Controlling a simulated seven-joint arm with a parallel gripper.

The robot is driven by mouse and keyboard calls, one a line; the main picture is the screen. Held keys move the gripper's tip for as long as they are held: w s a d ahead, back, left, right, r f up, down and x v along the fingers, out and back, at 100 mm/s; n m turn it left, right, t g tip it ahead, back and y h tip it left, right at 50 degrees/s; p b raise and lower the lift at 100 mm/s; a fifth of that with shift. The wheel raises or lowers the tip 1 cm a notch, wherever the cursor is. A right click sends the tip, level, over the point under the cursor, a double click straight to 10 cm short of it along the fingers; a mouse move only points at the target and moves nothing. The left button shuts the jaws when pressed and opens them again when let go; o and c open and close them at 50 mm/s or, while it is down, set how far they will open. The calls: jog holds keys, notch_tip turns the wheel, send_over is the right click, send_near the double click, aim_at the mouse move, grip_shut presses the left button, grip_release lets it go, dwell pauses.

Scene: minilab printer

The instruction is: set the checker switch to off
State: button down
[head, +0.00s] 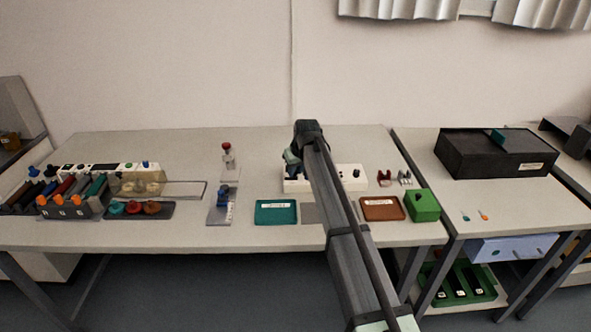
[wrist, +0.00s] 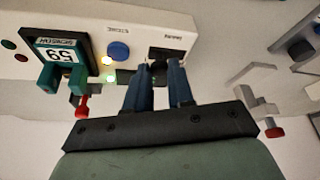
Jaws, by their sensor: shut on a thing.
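The checker is a white box (head: 347,183) at the back middle of the table, partly hidden behind my arm in the head view. In the wrist view its white face (wrist: 200,38) runs across the top, with a blue round button (wrist: 118,51), small lit lamps and a black switch knob (wrist: 159,68) on a dark plate. My gripper (wrist: 158,86) has its two blue fingers at the knob, shut on it. Which way the switch points is hidden by the fingers. In the head view my gripper (head: 292,158) is over the box's left part.
A teal-framed piece marked 59 (wrist: 60,54) sits at the checker, left of my fingers, near a red-tipped part (wrist: 82,109). A teal tray (head: 276,212), a brown tray (head: 381,208) and a green block (head: 422,205) lie in front.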

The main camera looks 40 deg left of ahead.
dwell(0.4)
jog(key=shift+s+a, duration=0.95)
jog(key=c, duration=1)
grip_release()
jog(key=v, duration=1.3)
jog(key=shift+d+r, duration=0.25)
jog(key=shift+r, duration=0.05)
